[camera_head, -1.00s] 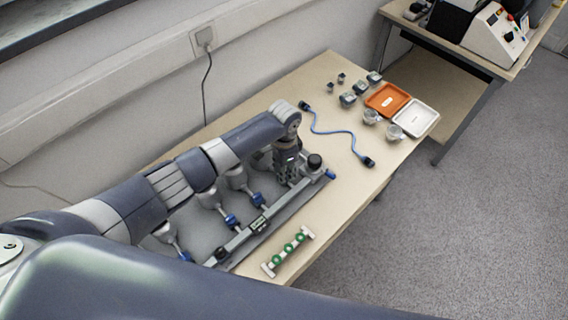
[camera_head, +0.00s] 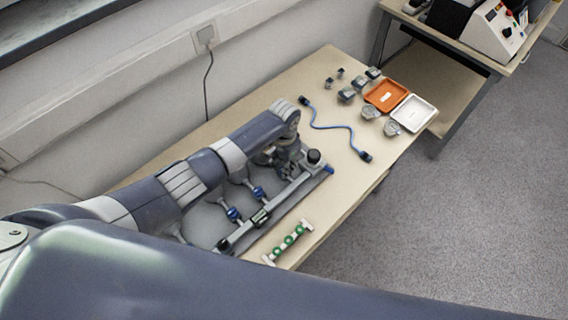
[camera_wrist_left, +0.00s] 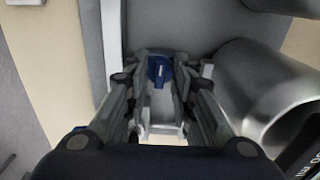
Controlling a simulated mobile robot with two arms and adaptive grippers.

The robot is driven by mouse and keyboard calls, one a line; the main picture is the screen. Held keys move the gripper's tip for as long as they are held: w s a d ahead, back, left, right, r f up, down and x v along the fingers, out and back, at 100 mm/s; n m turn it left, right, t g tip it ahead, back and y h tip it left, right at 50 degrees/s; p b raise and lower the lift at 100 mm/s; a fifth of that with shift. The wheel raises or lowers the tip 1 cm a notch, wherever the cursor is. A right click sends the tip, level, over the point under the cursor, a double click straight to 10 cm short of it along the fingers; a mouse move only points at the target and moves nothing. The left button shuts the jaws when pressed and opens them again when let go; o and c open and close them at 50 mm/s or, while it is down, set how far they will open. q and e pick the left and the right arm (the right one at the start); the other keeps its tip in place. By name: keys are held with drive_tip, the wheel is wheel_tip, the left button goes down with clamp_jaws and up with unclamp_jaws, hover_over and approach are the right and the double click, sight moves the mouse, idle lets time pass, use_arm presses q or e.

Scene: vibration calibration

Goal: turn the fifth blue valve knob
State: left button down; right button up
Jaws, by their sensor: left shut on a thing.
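A grey valve rig (camera_head: 285,201) with a metal rail lies along the table's front. Blue valve knobs show along it: one at the left (camera_head: 234,214), one in the middle (camera_head: 258,192), and a blue part (camera_head: 328,169) at the far right end. My left gripper (camera_head: 284,162) is over the right part of the rig. In the left wrist view its fingers (camera_wrist_left: 160,72) are closed around a blue valve knob (camera_wrist_left: 159,68), which sits between the fingertips. In the head view my arm hides this knob. My right gripper is out of view.
A green-knobbed bar (camera_head: 290,242) lies at the table's front edge. A blue cable (camera_head: 335,127), an orange tray (camera_head: 385,96), a white tray (camera_head: 413,113) and several small metal parts lie to the right. A bench with a machine (camera_head: 492,32) stands beyond.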

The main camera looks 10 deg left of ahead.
use_arm(q)
drive_tip(key=c, duration=1.3)
unclamp_jaws()
drive_tip(key=shift+r, duration=6)
drive_tip(key=shift+f, duration=0.1)
